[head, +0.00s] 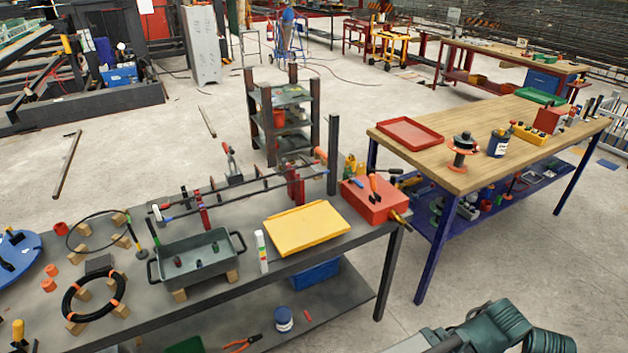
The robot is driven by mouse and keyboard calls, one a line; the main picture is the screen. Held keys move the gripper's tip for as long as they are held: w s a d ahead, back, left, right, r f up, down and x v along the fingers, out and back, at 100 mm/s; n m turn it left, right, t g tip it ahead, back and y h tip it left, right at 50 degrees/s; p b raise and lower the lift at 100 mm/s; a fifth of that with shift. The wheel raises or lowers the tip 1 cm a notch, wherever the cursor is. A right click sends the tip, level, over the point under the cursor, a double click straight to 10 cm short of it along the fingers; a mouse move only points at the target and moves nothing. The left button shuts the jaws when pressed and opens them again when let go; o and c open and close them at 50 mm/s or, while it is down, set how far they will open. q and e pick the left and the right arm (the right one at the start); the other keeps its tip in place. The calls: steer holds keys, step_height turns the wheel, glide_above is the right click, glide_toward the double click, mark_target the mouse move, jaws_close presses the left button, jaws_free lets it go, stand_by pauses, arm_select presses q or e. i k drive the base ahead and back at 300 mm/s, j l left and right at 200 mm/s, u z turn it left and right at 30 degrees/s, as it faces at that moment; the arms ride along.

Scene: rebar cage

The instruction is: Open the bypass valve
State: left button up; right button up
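I cannot make out a part that is clearly the bypass valve. A red box (372,201) with an orange-handled tool and dark fittings on it stands at the right end of the grey bench (338,241). Whether any of these is a valve is too small to tell. Dark green-grey parts of my own arm show at the bottom right edge, away from both benches. No gripper fingers show there, and my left arm is not in view.
The grey bench holds a grey tray (199,258), a yellow case (306,228) and a black cable coil (95,296). A wooden-topped table (480,170) with a red tray (411,134) stands at the right. A dark shelf rack (284,118) stands behind. Floor between the benches is free.

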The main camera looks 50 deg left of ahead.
mark_target(357, 183)
steer(key=i+u, duration=0.2)
steer(key=u, duration=0.2)
steer(key=i+u, duration=0.2)
steer(key=u, duration=0.2)
steer(key=i+u, duration=0.15)
steer(key=u, duration=0.3)
steer(key=i+l+u, duration=0.25)
steer(key=i+l, duration=0.5)
steer(key=i+j, duration=0.15)
steer(key=j, duration=0.2)
steer(key=i+j, duration=0.1)
steer(key=j, duration=0.25)
steer(key=l, duration=0.25)
steer(key=k+u, duration=0.15)
steer(key=k+l, duration=0.05)
steer(key=k, duration=0.05)
